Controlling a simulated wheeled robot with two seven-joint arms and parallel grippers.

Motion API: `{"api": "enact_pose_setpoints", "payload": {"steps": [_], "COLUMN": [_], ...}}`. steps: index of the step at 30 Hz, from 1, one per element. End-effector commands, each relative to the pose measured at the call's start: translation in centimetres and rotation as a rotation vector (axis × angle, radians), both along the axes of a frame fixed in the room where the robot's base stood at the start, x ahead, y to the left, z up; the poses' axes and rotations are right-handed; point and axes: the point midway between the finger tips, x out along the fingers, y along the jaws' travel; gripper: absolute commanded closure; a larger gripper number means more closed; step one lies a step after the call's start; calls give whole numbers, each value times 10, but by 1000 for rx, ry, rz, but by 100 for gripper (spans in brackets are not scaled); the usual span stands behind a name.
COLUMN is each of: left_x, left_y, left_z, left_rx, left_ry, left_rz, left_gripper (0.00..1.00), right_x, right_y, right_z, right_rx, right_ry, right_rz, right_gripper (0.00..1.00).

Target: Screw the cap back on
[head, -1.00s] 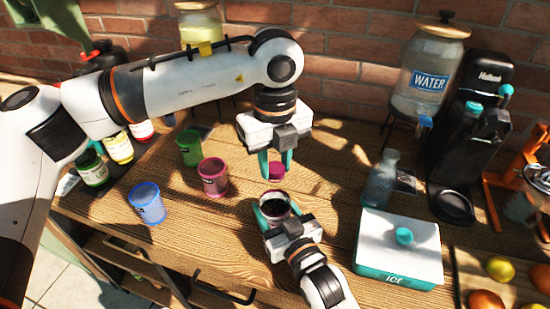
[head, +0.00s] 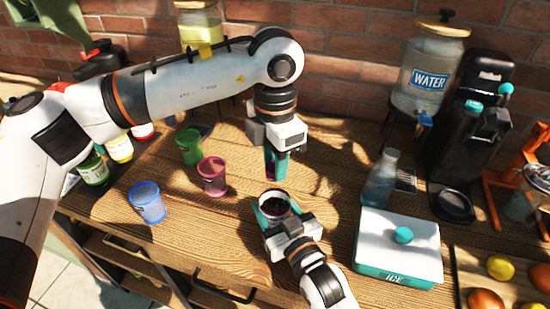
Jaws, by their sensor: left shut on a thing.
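My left gripper (head: 275,164) is above the table, pointing down, with its teal fingers seen nearly edge-on. It is shut on the magenta cap (head: 269,171), which is mostly hidden by the finger. Below it is an open jar (head: 276,206) with a pale rim and dark contents. The cap is above and apart from the jar. My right gripper (head: 272,214) reaches in from the bottom, with teal fingers around the jar's sides, and appears shut on it. The jar's lower part is hidden by this gripper.
Green (head: 189,147), pink (head: 212,176) and blue (head: 147,203) cups stand to the left. A glass bottle (head: 381,180) and a white ice box (head: 398,247) stand right. The water dispenser (head: 428,75) and a black machine (head: 470,140) are behind them.

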Motion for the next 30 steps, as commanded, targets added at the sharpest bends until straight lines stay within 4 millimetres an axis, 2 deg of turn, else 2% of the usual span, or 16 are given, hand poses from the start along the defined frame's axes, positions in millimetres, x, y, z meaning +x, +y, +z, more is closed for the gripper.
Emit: {"api": "enact_pose_setpoints", "payload": {"steps": [15,21,23,27,28,30], "left_x": [0,1,0,1,1,1], "left_y": [0,1,1,1,1,1], "left_z": [-1,-1,-1,-1,-1,-1], "left_rx": [1,1,1,2,2,1], "left_ry": [-1,-1,-1,-2,-2,-1], "left_rz": [-1232,-1659,-1748,-1732,-1731,-1731], "left_gripper": [97,97,97,97,66,55], "right_x": [0,0,0,0,0,0], "right_y": [0,0,0,0,0,0], "right_z": [0,0,0,0,0,0], "right_rx": [0,0,0,0,0,0], "right_ry": [-1,-1,-1,-1,-1,-1], "right_rz": [0,0,0,0,0,0], "right_gripper": [100,100,100,100,100,100]}}
